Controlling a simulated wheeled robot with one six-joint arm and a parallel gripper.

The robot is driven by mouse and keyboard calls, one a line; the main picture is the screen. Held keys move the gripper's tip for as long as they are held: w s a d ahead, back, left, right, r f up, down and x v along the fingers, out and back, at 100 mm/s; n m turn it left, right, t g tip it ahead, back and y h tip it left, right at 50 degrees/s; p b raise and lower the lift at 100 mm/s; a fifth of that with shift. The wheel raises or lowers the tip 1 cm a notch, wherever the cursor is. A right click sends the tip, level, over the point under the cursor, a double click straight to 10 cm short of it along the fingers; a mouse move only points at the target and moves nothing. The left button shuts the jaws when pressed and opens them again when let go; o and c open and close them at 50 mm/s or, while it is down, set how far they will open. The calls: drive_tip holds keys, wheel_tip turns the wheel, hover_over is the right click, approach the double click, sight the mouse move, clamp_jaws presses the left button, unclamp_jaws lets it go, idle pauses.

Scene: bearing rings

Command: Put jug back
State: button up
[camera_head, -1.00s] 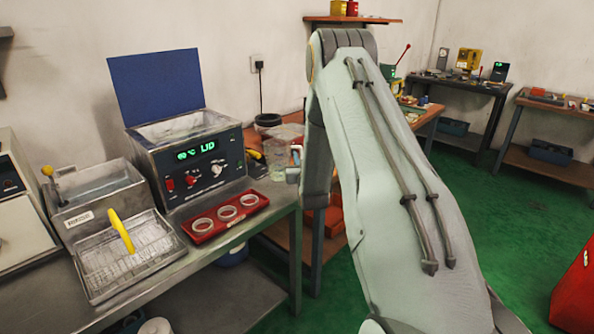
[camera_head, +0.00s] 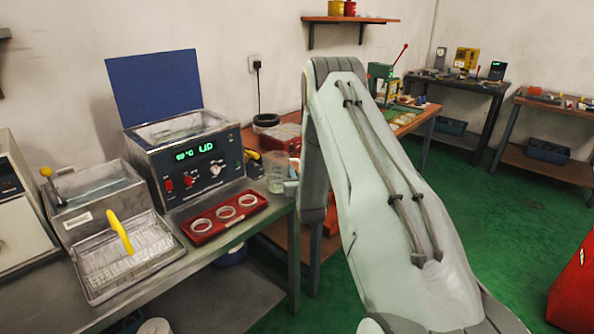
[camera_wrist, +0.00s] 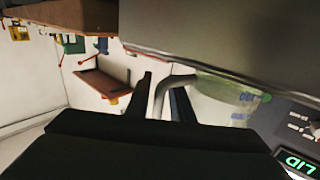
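The clear jug (camera_head: 276,176) is at the right end of the metal bench, just right of the lidded bath, and looks upright. Its base is at about bench-top height; I cannot tell whether it touches. In the wrist view the jug (camera_wrist: 228,92) shows as a see-through wall with printed marks, and its grey handle (camera_wrist: 160,95) runs between my two dark fingers. My gripper (camera_wrist: 163,92) is shut on this handle. In the head view my arm hides most of the gripper.
The lidded bath (camera_head: 196,160) has its blue lid up and a green display. A red tray (camera_head: 223,218) with three rings lies in front of it. A wire basket (camera_head: 128,262) with a yellow handle is further left. A red box (camera_head: 281,138) stands behind the jug.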

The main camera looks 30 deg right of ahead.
drive_tip(key=shift+o, duration=0.4)
drive_tip(key=shift+r, duration=0.15)
drive_tip(key=b+v, duration=0.2)
drive_tip(key=v, duration=1)
drive_tip(key=s+a+r+n+g+y, duration=0.1)
drive_tip(key=s+a+g+y, duration=0.1)
drive_tip(key=s+a+g, duration=0.3)
drive_tip(key=s+a+r+n+g+y, duration=0.1)
drive_tip(key=s+a+g+y, duration=0.15)
drive_tip(key=a, duration=0.45)
drive_tip(key=s+a+r+g, duration=0.1)
drive_tip(key=s+a+g, duration=0.2)
drive_tip(key=s, duration=0.5)
drive_tip(key=s+a+r+n+g, duration=0.1)
drive_tip(key=s+a+r+g, duration=0.1)
drive_tip(key=s, duration=0.6)
drive_tip(key=s+a+r+g, duration=0.1)
drive_tip(key=s+a+g, duration=0.3)
drive_tip(key=s, duration=0.5)
drive_tip(key=shift+a+r+n+y, duration=0.15)
drive_tip(key=shift+r+n+y, duration=0.15)
drive_tip(key=shift+r+y, duration=0.05)
